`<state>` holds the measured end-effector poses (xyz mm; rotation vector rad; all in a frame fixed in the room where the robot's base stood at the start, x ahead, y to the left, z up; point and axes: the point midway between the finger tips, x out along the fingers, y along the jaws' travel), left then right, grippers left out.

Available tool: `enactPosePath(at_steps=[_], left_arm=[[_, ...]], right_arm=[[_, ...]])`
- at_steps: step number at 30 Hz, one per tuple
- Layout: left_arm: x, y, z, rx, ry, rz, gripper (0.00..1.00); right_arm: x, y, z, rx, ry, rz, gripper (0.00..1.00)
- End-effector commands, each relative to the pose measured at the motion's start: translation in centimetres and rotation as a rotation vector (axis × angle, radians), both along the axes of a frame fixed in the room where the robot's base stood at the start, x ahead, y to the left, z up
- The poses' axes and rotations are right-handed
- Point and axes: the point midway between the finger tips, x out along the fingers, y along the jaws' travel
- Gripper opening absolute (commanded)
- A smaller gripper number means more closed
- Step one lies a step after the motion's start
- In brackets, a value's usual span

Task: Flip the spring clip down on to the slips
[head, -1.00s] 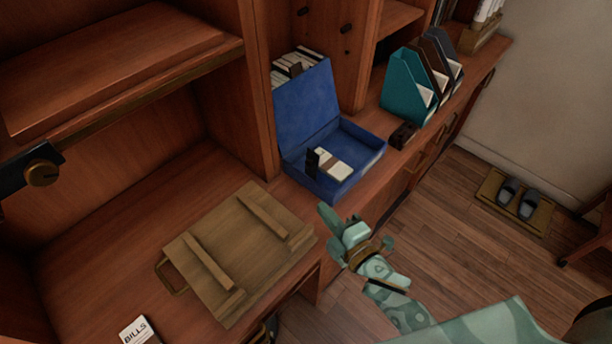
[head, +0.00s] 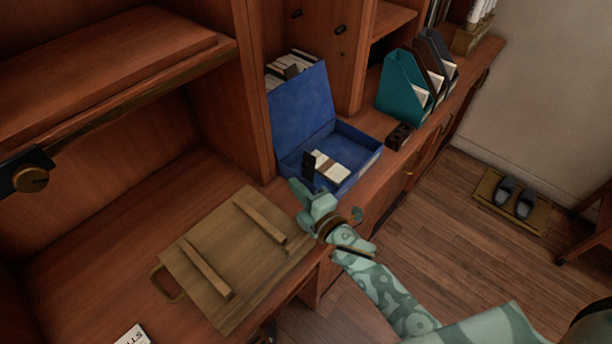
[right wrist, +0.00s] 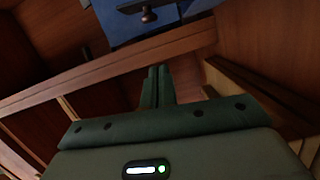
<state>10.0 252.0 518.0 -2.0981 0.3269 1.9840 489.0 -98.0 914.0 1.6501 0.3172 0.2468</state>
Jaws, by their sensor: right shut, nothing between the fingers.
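A blue box file (head: 355,141) stands on the cabinet top with its lid raised at the back. White slips (head: 333,170) with a brown band lie inside it. The black spring clip (head: 308,165) stands upright at the left end of the slips. My right gripper (head: 299,191) is shut and empty, just outside the box's front left corner, below the clip in the picture. The right wrist view shows its closed fingers (right wrist: 157,86) pointing at the blue box front (right wrist: 125,27), which has a dark knob; the slips are hidden there. My left gripper is not in view.
A wooden board with two battens (head: 222,262) lies on the desk left of my right gripper. A small dark block (head: 400,136) and a teal magazine file (head: 402,88) stand right of the box. A cabinet upright rises behind the box's left side.

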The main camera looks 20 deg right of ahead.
Motion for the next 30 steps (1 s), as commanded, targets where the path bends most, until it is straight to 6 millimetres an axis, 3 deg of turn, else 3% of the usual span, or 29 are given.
enactPosePath(at_steps=[2, 9, 30], left_arm=[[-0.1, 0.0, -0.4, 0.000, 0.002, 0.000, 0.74], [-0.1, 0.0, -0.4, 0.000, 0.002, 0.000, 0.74], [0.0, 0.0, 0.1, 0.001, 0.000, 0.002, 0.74]], right_arm=[[1.5, 0.6, -0.1, 0.001, -0.002, 0.001, 0.00], [3.2, -2.2, -0.4, -0.002, -0.001, 0.000, 0.00], [3.7, -3.0, -0.2, 0.024, 0.018, 0.000, 0.00]])
